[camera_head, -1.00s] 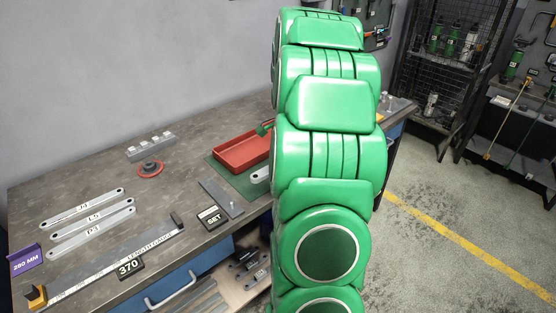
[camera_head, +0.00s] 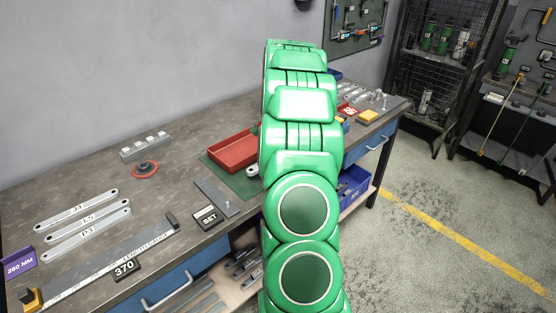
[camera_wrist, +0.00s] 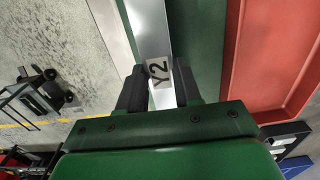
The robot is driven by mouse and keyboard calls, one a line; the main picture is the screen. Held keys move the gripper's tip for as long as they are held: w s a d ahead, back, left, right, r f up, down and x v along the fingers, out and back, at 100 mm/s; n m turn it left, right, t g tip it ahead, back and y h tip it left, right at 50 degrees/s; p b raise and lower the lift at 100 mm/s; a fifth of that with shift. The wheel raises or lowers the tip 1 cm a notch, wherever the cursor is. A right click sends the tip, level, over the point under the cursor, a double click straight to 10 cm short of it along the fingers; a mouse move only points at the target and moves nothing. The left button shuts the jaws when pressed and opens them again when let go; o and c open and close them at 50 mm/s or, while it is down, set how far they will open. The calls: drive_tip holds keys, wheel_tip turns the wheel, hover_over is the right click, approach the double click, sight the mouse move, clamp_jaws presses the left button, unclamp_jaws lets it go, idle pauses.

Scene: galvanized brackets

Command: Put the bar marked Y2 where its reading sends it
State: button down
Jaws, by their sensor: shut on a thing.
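The bar marked Y2 (camera_wrist: 147,30) is pale metal and runs up the wrist view, with its label between my fingertips. My gripper (camera_wrist: 159,85) is shut on it. In the head view my arm hides the gripper; a pale rounded bar end (camera_head: 253,170) shows beside the arm, by the green mat. I cannot tell if the bar touches the mat. The length gauge (camera_head: 120,254) lies at the bench's front left, with a 370 card (camera_head: 125,268). A purple 280 MM sign (camera_head: 20,260) stands by several labelled bars (camera_head: 85,222) at the left.
A red tray (camera_head: 233,152) sits on the green mat (camera_head: 247,188). A SET card (camera_head: 208,217) stands by a flat grey plate (camera_head: 215,194). More bars (camera_head: 357,92) lie at the far right.

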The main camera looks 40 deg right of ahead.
drive_tip(key=shift+w+d+f, duration=0.3)
drive_tip(key=shift+w+f, duration=0.15)
drive_tip(key=shift+f, duration=0.15)
drive_tip(key=shift+w+d+f, duration=0.3)
drive_tip(key=shift+w+f, duration=0.1)
drive_tip(key=shift+f, duration=1.7)
drive_tip(key=c, duration=0.8)
unclamp_jaws()
drive_tip(key=shift+f, duration=0.1)
